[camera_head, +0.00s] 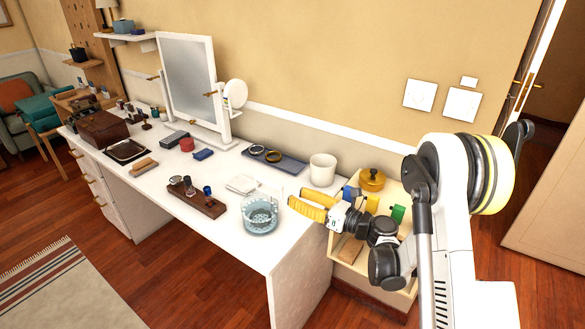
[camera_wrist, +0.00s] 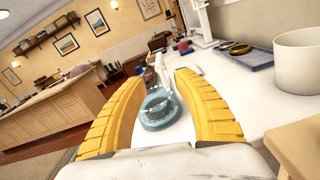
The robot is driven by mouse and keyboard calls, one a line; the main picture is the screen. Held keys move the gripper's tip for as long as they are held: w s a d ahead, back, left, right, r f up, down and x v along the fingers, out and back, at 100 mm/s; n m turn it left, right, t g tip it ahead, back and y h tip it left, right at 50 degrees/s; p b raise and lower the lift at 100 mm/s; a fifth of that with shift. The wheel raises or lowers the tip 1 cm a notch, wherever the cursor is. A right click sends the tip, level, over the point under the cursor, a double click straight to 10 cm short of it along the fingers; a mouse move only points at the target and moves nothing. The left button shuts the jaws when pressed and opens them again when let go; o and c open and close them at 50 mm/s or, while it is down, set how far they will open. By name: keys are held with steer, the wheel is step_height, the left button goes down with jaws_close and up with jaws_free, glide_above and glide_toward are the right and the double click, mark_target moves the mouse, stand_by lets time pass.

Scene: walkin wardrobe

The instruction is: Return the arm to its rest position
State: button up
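My gripper (camera_head: 304,206) has yellow padded fingers and shows at the right end of the white dressing table (camera_head: 155,190) in the head view. In the wrist view my gripper (camera_wrist: 158,88) has its two fingers spread wide apart with nothing held between them. A blue-grey glass bowl (camera_head: 260,215) stands on the table just left of the fingers. In the wrist view the bowl (camera_wrist: 160,108) shows through the gap, beyond the fingers and apart from them. My arm is folded at the right of the head view.
A white cup (camera_head: 322,170) and a blue tray with rings (camera_head: 274,158) stand close behind the gripper. A wooden shelf box (camera_head: 345,270) with a yellow pot (camera_head: 372,180) is beside my arm. A wooden block with bottles (camera_head: 198,197) and a mirror (camera_head: 188,75) stand further left.

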steer(key=w+d+r+m+t+h, duration=0.1)
steer(key=d+r+m+t+h, duration=0.35)
steer(key=r+m, duration=0.55)
steer(key=w+d+r+m+t+h, duration=0.2)
steer(key=d+r+m+t+h, duration=0.35)
steer(key=r, duration=0.65)
steer(key=s+d+r+m+g+h, duration=0.25)
steer(key=d+m+h, duration=0.2)
steer(key=m, duration=0.55)
steer(key=s+d+f+m+g+h, duration=0.1)
steer(key=s+d+m+g, duration=0.1)
steer(key=s+m, duration=0.35)
steer(key=s+d+f+m+g+h, duration=0.2)
steer(key=s+m, duration=0.3)
steer(key=s, duration=0.1)
steer(key=s+a+f+m+g+y, duration=0.1)
steer(key=s+a+f+m+g, duration=0.1)
steer(key=s+f, duration=0.2)
steer(key=s+a+f+m+g+y, duration=0.1)
steer(key=s+a+f+m+g, duration=0.1)
steer(key=s, duration=0.8)
steer(key=s+a+f+m+g+y, duration=0.1)
steer(key=s+a+f+m+g, duration=0.1)
steer(key=s+f, duration=0.4)
steer(key=shift+s+m+g, duration=0.5)
steer(key=shift+m+g, duration=0.25)
steer(key=shift+m, duration=0.35)
